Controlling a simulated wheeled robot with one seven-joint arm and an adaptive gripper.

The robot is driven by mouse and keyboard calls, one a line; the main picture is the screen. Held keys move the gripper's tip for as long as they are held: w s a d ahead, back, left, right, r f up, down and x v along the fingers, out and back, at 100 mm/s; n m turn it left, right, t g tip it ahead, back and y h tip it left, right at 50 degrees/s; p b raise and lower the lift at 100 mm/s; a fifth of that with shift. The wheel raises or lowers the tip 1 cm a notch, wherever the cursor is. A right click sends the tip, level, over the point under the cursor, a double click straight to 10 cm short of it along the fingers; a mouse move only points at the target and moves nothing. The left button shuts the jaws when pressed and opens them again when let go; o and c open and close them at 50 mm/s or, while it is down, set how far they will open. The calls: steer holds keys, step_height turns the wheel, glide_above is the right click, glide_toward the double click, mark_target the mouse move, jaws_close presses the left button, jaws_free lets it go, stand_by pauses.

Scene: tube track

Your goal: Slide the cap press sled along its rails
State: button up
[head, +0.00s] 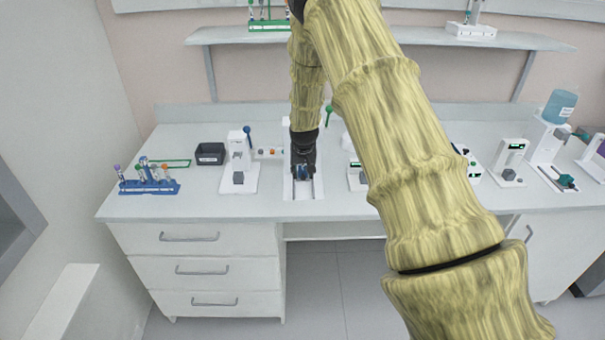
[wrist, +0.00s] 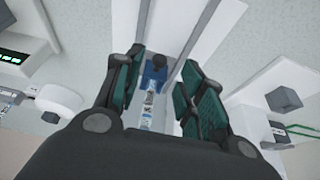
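The cap press sled looks to be the small blue block with a dark knob (wrist: 155,75) in the wrist view. It sits between two pale rails on a white base plate (head: 290,190), which shows at the middle of the bench in the head view. A bit of blue (head: 302,172) shows there under my gripper. My gripper (wrist: 163,62) points down over the base, its two green-padded fingers apart on either side of the blue block. A gap shows on the right side of the block; contact on the left cannot be told. My arm hides part of the device.
A white device with a grey block (head: 238,178) stands close on the left, with a black box (head: 210,154) and a blue tube rack (head: 150,186) further left. Another white device (head: 356,176) stands close on the right. A shelf (head: 400,42) runs above the bench.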

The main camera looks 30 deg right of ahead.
mark_target(303, 177)
steer(key=shift+d+f+p, duration=0.15)
steer(key=shift+f+p, duration=0.2)
steer(key=shift+f, duration=0.2)
steer(key=shift+p+x, duration=0.35)
steer(key=shift+x, duration=1)
steer(key=shift+w, duration=0.1)
jaws_close()
